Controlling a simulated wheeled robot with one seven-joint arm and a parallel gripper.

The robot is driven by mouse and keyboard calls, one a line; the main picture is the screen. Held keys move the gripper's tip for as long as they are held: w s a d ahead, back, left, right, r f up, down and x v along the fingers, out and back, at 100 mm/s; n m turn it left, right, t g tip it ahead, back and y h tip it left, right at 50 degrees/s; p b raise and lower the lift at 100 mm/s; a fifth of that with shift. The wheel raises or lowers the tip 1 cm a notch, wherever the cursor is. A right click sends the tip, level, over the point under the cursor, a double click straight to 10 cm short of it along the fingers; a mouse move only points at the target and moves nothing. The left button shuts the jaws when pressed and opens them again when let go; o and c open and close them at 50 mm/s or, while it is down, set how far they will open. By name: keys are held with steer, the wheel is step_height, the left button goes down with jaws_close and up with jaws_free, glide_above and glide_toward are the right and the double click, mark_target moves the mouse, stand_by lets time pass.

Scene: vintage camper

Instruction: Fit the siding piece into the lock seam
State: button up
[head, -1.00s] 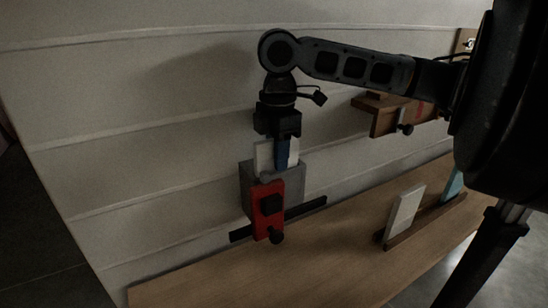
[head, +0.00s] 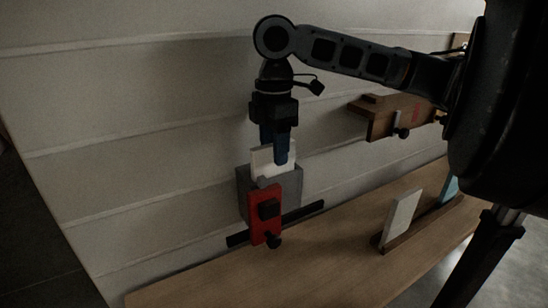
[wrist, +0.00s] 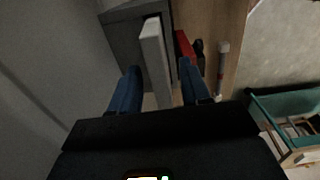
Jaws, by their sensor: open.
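The pale siding piece (head: 261,157) stands upright with its lower part inside the grey block (head: 288,184), which I take to hold the lock seam. Its top edge sticks out above the block. My gripper (head: 273,152) points down with its blue fingers open, one on each side of the piece's top. In the wrist view the piece (wrist: 155,55) runs between the spread fingers (wrist: 159,72), with gaps on both sides. A red part with dark knobs (head: 258,222) is on the block's front. How deep the piece sits in the block is hidden.
A long wooden bench (head: 300,262) runs below the block. On its right, a wooden rack (head: 400,238) holds a pale panel (head: 401,216) and a light blue one (head: 450,188). A wooden shelf (head: 385,122) is on the panelled wall (head: 130,160). The bench's front is clear.

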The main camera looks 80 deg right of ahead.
step_height(320, 180, up, 9)
steer(key=shift+f, duration=0.1)
stand_by(0.7)
